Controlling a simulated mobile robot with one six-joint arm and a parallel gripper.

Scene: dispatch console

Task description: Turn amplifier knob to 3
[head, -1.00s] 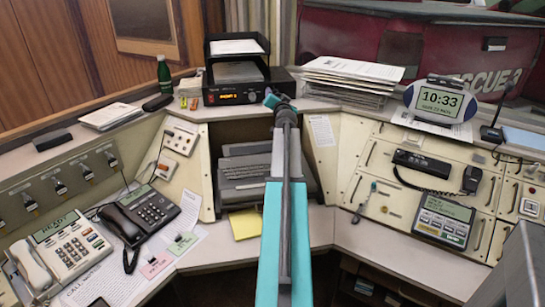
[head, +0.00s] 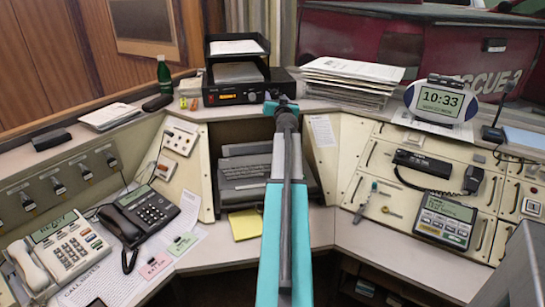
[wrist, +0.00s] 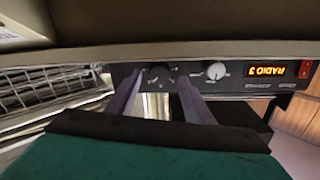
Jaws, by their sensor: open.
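The amplifier, a black box (head: 272,88), stands on the back shelf in the head view. In the wrist view its front (wrist: 237,84) appears upside down, with a dark round knob (wrist: 159,74), a silver knob (wrist: 216,71) and a lit display (wrist: 267,71) that seems to read RADIO 3. My gripper (wrist: 160,79) is open, one finger on each side of the dark knob; I cannot tell whether they touch it. The dark knob's setting is too small to read. In the head view my gripper (head: 282,104) hides that part of the front.
A paper tray (head: 237,47) sits on the amplifier. A stack of papers (head: 350,82) stands just right of it, and a green bottle (head: 164,75) to its left. A blue-rimmed clock (head: 438,101) stands farther right.

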